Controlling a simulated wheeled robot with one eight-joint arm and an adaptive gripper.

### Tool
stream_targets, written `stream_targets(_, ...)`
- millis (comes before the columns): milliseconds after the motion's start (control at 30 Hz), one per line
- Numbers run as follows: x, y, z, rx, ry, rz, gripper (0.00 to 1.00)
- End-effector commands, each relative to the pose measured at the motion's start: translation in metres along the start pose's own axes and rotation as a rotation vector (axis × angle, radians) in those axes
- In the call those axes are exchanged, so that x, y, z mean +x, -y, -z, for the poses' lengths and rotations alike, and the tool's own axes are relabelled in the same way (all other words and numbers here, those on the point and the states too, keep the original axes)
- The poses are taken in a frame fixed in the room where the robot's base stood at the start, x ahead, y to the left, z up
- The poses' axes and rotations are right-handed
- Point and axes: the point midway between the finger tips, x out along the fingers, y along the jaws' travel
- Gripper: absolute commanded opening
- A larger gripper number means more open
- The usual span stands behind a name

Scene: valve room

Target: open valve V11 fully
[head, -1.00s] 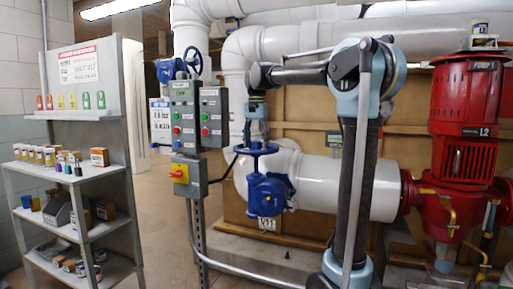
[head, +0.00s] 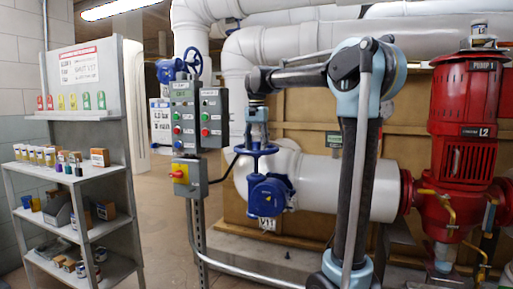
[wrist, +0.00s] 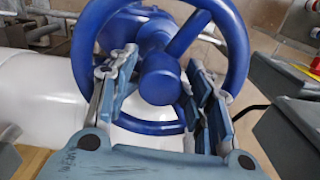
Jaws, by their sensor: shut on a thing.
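Valve V11 is a blue valve (head: 268,194) on the big white pipe, with its tag (head: 267,223) hanging below. Its blue handwheel (head: 250,150) lies on top and also shows large in the wrist view (wrist: 237,50). My gripper (head: 256,140) comes down on the handwheel from above. In the wrist view my gripper (wrist: 160,80) has one finger on each side of the wheel's hub, over the near part of the rim. It is shut on the handwheel. The exact finger contacts are hard to see.
A grey control box (head: 190,115) with buttons and a box with a red-yellow switch (head: 188,178) stand close left of the valve. A red pump (head: 465,120) stands at right. A shelf rack (head: 75,180) is at far left. Open floor (head: 160,210) lies between rack and post.

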Motion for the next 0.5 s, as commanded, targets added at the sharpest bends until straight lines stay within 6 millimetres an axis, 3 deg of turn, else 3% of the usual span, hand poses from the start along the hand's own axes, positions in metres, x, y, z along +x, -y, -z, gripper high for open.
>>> stream_targets(233, 0.0033, -0.0008, 0.0009, -0.038, -0.001, -0.002, 0.19)
stream_targets(500, 0.0035, -0.0006, 0.0008, -0.298, -0.001, -0.002, 0.19)
